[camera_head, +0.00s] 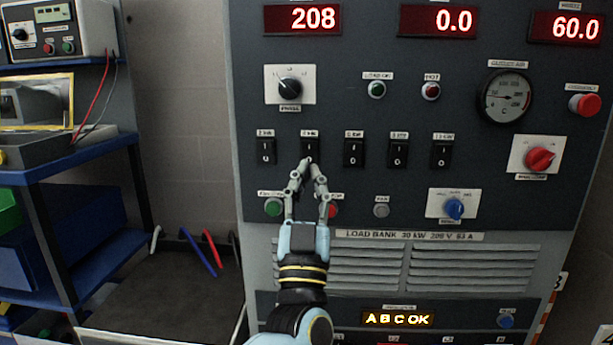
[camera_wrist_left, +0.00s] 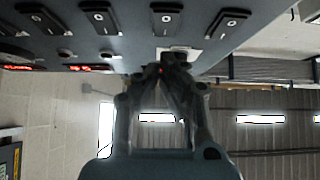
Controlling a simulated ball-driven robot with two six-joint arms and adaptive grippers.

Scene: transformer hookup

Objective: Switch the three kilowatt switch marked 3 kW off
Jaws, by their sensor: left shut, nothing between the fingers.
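A row of several black rocker switches runs across the load bank panel (camera_head: 470,90). The second rocker switch from the left (camera_head: 310,146) has a small label above it, too blurred to read surely; it may be the 3 kW one. My left gripper (camera_head: 308,164) is shut and empty, its fingertips over the lower end of this switch and hiding that part. I cannot tell whether they touch it. In the left wrist view the shut fingers (camera_wrist_left: 168,68) point at the panel, which lies along the top. My right gripper is not in view.
Neighbouring switches stand close on both sides, at left (camera_head: 265,152) and right (camera_head: 353,152). A green button (camera_head: 273,207) and a partly hidden red button (camera_head: 333,211) sit below. A blue knob (camera_head: 454,208) and red knob (camera_head: 540,159) are at right. A blue shelf (camera_head: 75,150) stands left.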

